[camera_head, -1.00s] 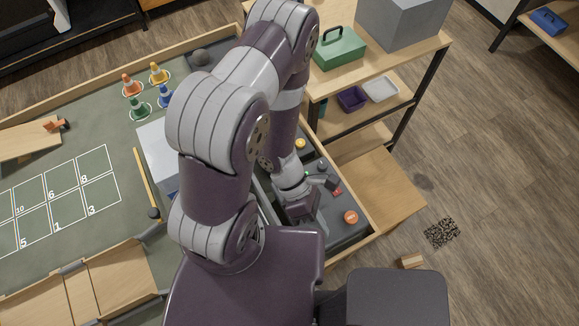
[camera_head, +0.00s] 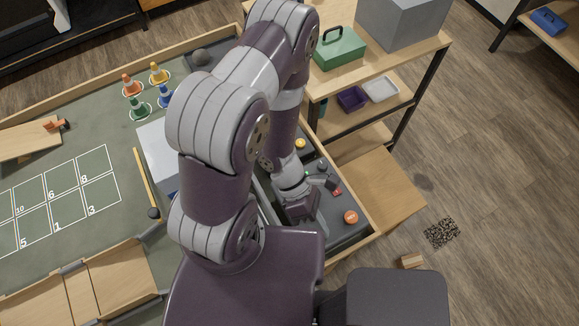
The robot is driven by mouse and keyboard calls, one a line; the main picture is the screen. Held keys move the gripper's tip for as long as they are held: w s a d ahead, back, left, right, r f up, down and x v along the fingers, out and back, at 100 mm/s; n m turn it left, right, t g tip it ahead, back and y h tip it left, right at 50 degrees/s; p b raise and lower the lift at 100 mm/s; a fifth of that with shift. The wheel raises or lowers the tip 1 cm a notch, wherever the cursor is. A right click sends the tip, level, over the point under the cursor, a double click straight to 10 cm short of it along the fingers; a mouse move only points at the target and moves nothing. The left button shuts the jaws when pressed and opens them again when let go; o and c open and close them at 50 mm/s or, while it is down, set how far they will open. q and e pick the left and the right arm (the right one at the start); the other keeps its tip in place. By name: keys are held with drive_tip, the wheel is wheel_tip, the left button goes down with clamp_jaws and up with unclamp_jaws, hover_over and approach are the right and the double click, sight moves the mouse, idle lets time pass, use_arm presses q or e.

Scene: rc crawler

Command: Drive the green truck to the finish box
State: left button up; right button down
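The green truck is not visible in this view, and I cannot make out a marked finish box. Part of the course lies behind my raised arm. My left arm rises from the bottom and bends down over a dark grey control panel (camera_head: 346,233). My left gripper (camera_head: 316,187) is at that panel, close beside a small dark control (camera_head: 330,182). Its fingers are small and partly hidden, so I cannot tell whether they are open or touch the control. The panel also has a yellow button (camera_head: 300,143), a black knob (camera_head: 322,165), a red button (camera_head: 337,193) and an orange button (camera_head: 350,217). My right gripper is not in view.
A shelf at the right holds a green toolbox (camera_head: 339,48), a purple bin (camera_head: 352,98) and a white bin (camera_head: 381,89).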

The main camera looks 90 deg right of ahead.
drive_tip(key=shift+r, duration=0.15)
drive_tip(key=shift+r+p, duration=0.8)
drive_tip(key=shift+p, duration=0.1)
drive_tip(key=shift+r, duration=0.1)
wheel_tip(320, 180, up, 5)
drive_tip(key=p, duration=0.4)
drive_tip(key=shift+p, duration=0.35)
